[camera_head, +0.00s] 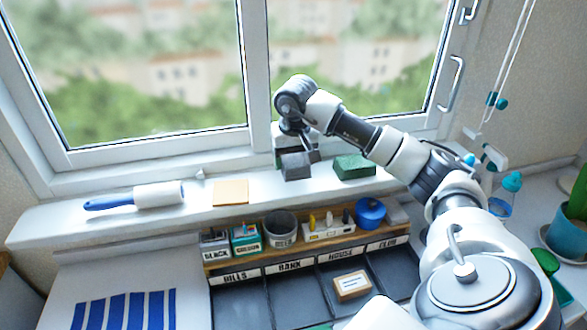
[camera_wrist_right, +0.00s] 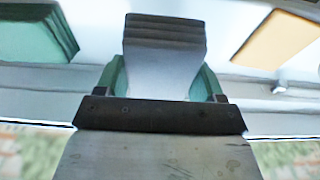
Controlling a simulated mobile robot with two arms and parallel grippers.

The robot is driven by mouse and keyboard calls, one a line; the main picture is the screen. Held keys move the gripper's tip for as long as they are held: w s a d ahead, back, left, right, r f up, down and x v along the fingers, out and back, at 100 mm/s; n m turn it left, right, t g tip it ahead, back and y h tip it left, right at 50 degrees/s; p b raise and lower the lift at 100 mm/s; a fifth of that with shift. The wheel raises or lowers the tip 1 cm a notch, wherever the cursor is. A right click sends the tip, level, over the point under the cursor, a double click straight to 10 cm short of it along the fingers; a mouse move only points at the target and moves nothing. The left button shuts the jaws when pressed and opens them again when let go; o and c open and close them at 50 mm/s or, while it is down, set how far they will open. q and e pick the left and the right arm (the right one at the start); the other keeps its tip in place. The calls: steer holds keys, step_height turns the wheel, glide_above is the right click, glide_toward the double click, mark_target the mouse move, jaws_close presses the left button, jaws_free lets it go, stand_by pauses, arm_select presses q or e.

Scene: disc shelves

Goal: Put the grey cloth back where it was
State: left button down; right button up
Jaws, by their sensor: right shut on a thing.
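The grey cloth (camera_head: 297,166) is a folded dark grey stack at the windowsill (camera_head: 200,206), between an orange cloth and a green cloth. My right gripper (camera_head: 300,149) reaches down to it from the window side and is shut on it. In the right wrist view the grey cloth (camera_wrist_right: 164,60) sits between two green fingertips (camera_wrist_right: 163,82), its folded layers at the far end. I cannot tell whether its underside touches the sill. My left gripper is not in view.
The green cloth (camera_head: 354,167) lies right of the grey one, the orange cloth (camera_head: 231,192) left. A lint roller (camera_head: 150,195) lies further left. Below the sill, a wooden shelf (camera_head: 305,245) holds small boxes, a grey cup (camera_head: 281,230) and a blue round thing (camera_head: 370,212). The window stands behind.

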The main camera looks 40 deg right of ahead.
mark_target(295, 161)
steer(key=shift+f+p, duration=0.3)
steer(key=shift+f, duration=1.65)
steer(key=shift+f, duration=0.2)
steer(key=o, duration=0.8)
steer(key=shift+r, duration=0.1)
steer(key=r, duration=0.4)
steer(key=s+r, duration=0.1)
steer(key=r, duration=0.7)
steer(key=shift+s+a+b, duration=0.3)
steer(key=shift+s+a, duration=0.05)
steer(key=shift+a, duration=0.05)
